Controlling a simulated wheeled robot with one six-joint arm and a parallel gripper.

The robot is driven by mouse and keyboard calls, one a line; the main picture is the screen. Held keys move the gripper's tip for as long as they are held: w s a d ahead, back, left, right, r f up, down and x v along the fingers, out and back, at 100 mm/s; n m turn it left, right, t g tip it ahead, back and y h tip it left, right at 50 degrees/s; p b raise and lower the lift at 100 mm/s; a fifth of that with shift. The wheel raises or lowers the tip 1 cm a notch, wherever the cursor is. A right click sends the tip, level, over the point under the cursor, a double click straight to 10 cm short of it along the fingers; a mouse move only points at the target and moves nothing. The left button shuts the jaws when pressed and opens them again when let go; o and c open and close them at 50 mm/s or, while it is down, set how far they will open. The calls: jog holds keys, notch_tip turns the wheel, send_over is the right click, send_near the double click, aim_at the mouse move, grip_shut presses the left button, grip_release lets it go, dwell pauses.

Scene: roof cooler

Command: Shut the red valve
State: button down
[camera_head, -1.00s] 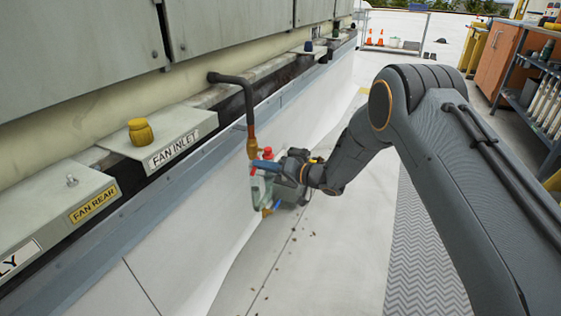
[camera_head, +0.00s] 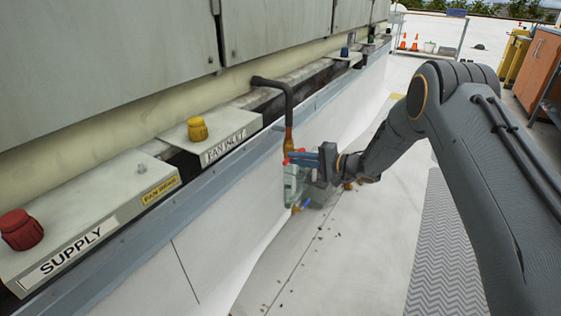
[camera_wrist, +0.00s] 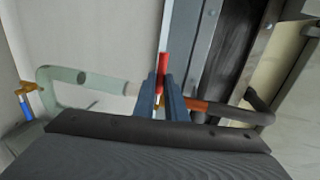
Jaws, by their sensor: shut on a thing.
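The red valve handle (camera_wrist: 163,66) sticks out between the two blue-grey fingers of my gripper (camera_wrist: 162,88) in the wrist view. It points across the line of the pipe, which runs left to right there. My gripper is shut on this handle. In the head view, my gripper (camera_head: 302,158) is at the pipe beside the wall, and only a little of the red handle (camera_head: 298,151) shows around the fingers. The pipe is pale green on one side and copper (camera_head: 288,140) then dark on the other. The valve body is mostly hidden by the fingers.
A blue-handled valve (camera_head: 304,204) sits low on the pipe. A red knob (camera_head: 22,230) tops the SUPPLY box, and a yellow knob (camera_head: 197,129) the FAN INLET box. A grey ledge (camera_head: 215,200) runs along the wall. The floor right of it is mostly clear.

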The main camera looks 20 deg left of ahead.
jog(key=shift+r, duration=0.1)
dwell(0.3)
jog(key=c, duration=1.8)
grip_release()
jog(key=p+v, duration=0.2)
jog(key=v, duration=0.5)
jog(key=shift+d, duration=0.35)
jog(key=shift+r, duration=0.15)
